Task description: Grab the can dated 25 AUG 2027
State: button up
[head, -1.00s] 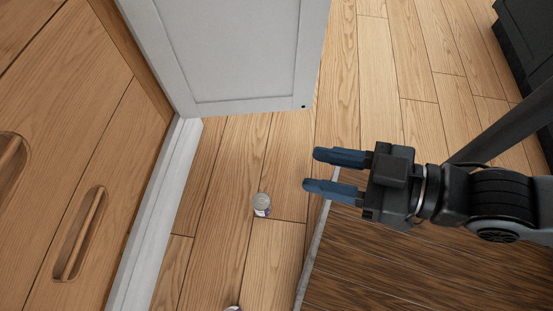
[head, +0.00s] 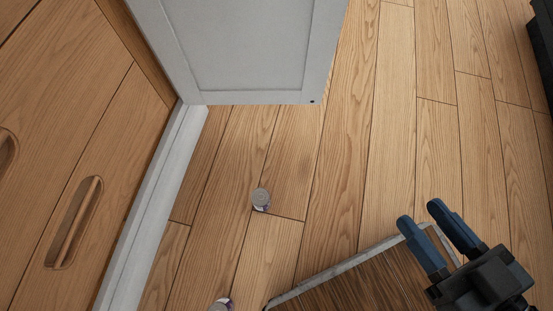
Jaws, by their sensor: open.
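A small can (head: 261,199) with a grey top and a pale and purple side stands on the wooden floor near the middle of the head view. A second, similar can (head: 221,305) is partly cut off at the bottom edge. No date can be read on either can. My gripper (head: 419,213), with two blue fingers, is open and empty at the lower right. It is well to the right of both cans and touches neither.
A white door (head: 250,50) stands open at the top. A white sill (head: 150,210) runs along the wooden drawers (head: 60,150) at left. A dark wooden slab with a grey edge (head: 345,265) lies at the bottom right, below my gripper. The floor between is clear.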

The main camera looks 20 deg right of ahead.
aim_at(260, 198)
jog(key=k+j+z, duration=0.25)
jog(key=k+j, duration=0.9)
jog(key=i+l+u, duration=0.3)
jog(key=l+u, duration=0.2)
jog(key=i+l+u, duration=0.15)
jog(key=l+u, duration=0.3)
jog(key=l, duration=0.3)
jog(key=l+u, duration=0.5)
jog(key=l, duration=0.2)
jog(key=l+u, duration=0.5)
jog(key=l, duration=0.25)
jog(key=i+l, duration=0.3)
jog(key=l, duration=0.15)
